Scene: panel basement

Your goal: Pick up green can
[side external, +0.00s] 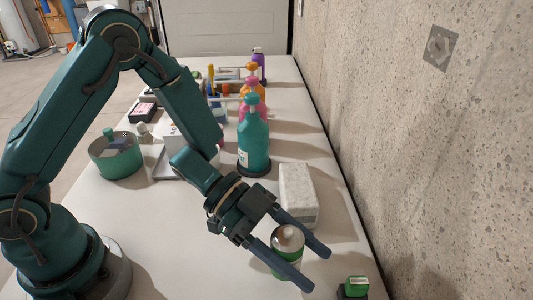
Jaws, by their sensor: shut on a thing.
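The green can (286,250) stands near the front right of the table, with a pale metallic top and a green and white side. My gripper (318,270) is over it, with one dark finger on each side of the can. The fingers are shut on the can. The near finger hides part of its front and lower side, so I cannot tell whether its base touches the table.
A white speckled block (298,192) lies just behind the can. A small green item (356,287) is at the front right. A teal bottle (253,140) and a green pot (116,156) stand farther back. A concrete wall (430,150) borders the table's right.

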